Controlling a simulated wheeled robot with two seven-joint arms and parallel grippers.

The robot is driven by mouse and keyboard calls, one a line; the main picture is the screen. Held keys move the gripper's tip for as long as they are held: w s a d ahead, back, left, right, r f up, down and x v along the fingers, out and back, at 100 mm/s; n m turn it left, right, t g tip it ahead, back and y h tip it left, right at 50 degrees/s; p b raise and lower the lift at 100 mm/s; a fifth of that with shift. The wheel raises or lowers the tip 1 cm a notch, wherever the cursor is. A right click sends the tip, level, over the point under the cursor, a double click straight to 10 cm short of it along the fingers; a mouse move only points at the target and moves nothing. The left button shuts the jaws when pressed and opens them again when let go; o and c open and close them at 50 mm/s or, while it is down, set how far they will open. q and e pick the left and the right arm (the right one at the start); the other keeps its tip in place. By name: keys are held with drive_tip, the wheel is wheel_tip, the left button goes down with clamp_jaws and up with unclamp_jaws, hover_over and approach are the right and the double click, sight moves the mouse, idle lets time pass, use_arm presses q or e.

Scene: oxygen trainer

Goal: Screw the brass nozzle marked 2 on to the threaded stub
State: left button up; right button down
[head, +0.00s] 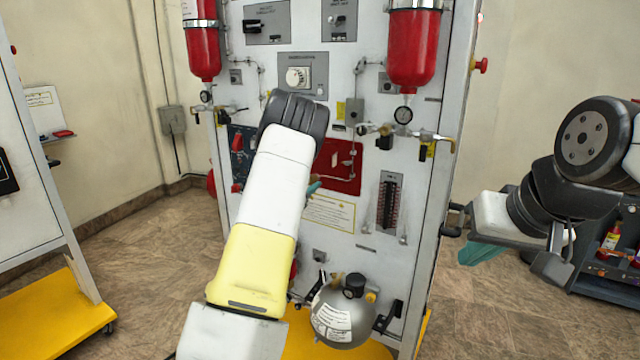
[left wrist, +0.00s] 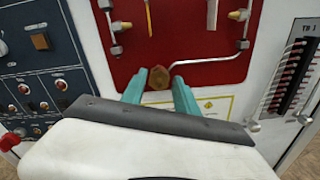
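In the left wrist view, my left gripper (left wrist: 159,82) has its two teal fingers on either side of a round brass piece (left wrist: 159,77), apparently the nozzle, and seems closed on it. Its number cannot be read. The brass piece is in front of the red panel's lower edge (left wrist: 190,76); a bent silver tube (left wrist: 210,58) leads towards it. The threaded stub cannot be made out; whether the brass piece touches anything behind is hidden. In the head view, my left arm covers most of this gripper (head: 314,187). My right gripper (head: 483,250) is far right, away from the panel, its opening unclear.
Brass fittings (left wrist: 116,50) sit on the red panel. A blue switch panel (left wrist: 40,60) is left and a black gauge strip (left wrist: 290,75) right. Below is a steel tank (head: 345,318). Red cylinders (head: 413,48) hang above.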

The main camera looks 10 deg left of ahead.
use_arm(q)
drive_tip(key=shift+o, duration=0.5)
drive_tip(key=s+n, duration=0.1)
drive_tip(key=s+a+n, duration=0.1)
drive_tip(key=s+n, duration=0.1)
drive_tip(key=shift+s+a+r, duration=0.1)
drive_tip(key=shift+s+a, duration=0.1)
idle(0.3)
drive_tip(key=shift+n, duration=2)
drive_tip(key=shift+n, duration=1.7)
